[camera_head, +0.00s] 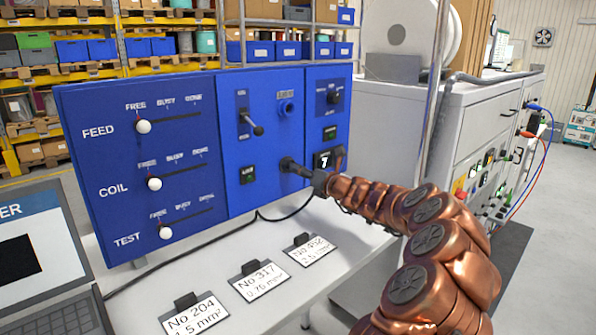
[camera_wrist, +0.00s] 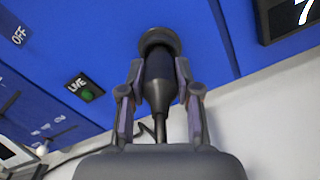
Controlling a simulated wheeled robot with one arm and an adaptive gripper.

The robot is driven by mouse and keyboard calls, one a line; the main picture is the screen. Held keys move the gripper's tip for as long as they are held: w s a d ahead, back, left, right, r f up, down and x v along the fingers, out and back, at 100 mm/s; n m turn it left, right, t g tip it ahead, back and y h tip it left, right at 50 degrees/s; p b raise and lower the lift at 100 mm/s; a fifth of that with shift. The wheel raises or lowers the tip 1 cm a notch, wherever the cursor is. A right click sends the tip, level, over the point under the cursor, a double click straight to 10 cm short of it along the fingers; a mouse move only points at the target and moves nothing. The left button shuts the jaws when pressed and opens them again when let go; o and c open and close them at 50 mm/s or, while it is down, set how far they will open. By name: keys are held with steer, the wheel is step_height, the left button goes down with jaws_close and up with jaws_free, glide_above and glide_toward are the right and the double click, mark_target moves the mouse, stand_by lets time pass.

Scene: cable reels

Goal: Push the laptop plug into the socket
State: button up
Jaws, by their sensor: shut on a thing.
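The laptop plug is a dark round-bodied plug (camera_wrist: 159,80) with a thinner cable end toward me in the wrist view. My gripper (camera_wrist: 160,85) is shut on the plug, one finger on each side. The plug's far end meets the dark round socket (camera_wrist: 159,40) on the blue panel; how deep it sits is hidden. In the head view my gripper (camera_head: 308,175) is at the socket (camera_head: 287,165) low on the middle panel, and the plug is mostly hidden. The laptop (camera_head: 40,260) stands open at the left edge.
The blue panel (camera_head: 85,160) carries sliders with white knobs, a lever (camera_head: 252,123) and a LIVE indicator (camera_wrist: 84,88) that looks green. Several labelled cards (camera_head: 262,281) lie on the white table before it. A black cable (camera_head: 190,250) runs along the table. A grey cabinet (camera_head: 470,125) stands right.

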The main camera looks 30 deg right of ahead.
jaws_close()
steer(key=shift+p+v, duration=0.5)
steer(key=shift+v, duration=1.75)
stand_by(0.5)
steer(key=shift+p+v, duration=0.65)
steer(key=shift+v, duration=2.35)
